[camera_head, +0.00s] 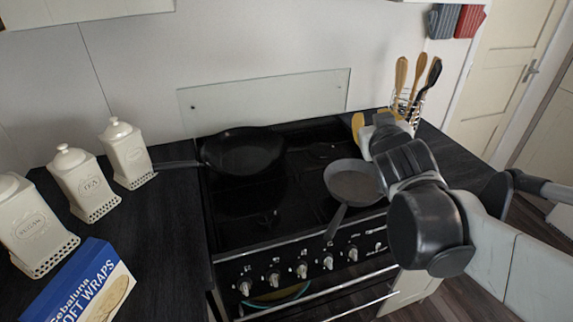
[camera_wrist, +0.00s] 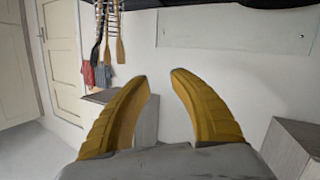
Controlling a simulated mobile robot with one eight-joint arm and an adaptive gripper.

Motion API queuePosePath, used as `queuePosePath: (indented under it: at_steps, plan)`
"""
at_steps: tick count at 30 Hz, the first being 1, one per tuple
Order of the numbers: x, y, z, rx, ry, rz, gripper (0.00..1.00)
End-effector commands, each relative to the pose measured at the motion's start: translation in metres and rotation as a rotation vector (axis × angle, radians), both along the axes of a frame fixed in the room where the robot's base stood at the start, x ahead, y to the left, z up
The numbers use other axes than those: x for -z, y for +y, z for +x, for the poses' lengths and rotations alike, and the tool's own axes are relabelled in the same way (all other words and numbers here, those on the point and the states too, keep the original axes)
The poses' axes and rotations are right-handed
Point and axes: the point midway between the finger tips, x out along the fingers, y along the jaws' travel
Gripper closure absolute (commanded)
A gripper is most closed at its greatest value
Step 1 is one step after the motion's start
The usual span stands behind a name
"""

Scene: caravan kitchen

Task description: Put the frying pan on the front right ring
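A large black frying pan (camera_head: 242,152) sits on the back left of the black hob (camera_head: 250,205), its handle pointing left over the worktop. A smaller grey pan (camera_head: 352,180) sits on the right side of the hob, toward the front. Its handle (camera_head: 336,222) points to the front edge. The ring under it is hidden. My gripper (camera_head: 358,128) is up at the right, above the back right of the hob and apart from both pans. In the wrist view its two yellow fingers (camera_wrist: 160,105) are spread with nothing between them.
Cream canisters (camera_head: 85,183) and a blue wraps box (camera_head: 85,285) stand on the left worktop. A utensil rack (camera_head: 408,105) stands behind my gripper at the back right. A glass splashback (camera_head: 265,103) is behind the hob. The front left of the hob is clear.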

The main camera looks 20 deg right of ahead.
Motion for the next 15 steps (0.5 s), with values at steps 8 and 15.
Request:
queuePosePath:
  at_steps: [8,15]
  plan:
    - [0.12,0.13,-0.11,-0.156,0.528,0.292,0.73]
    - [0.145,0.167,-0.151,-0.235,0.681,0.351,0.73]
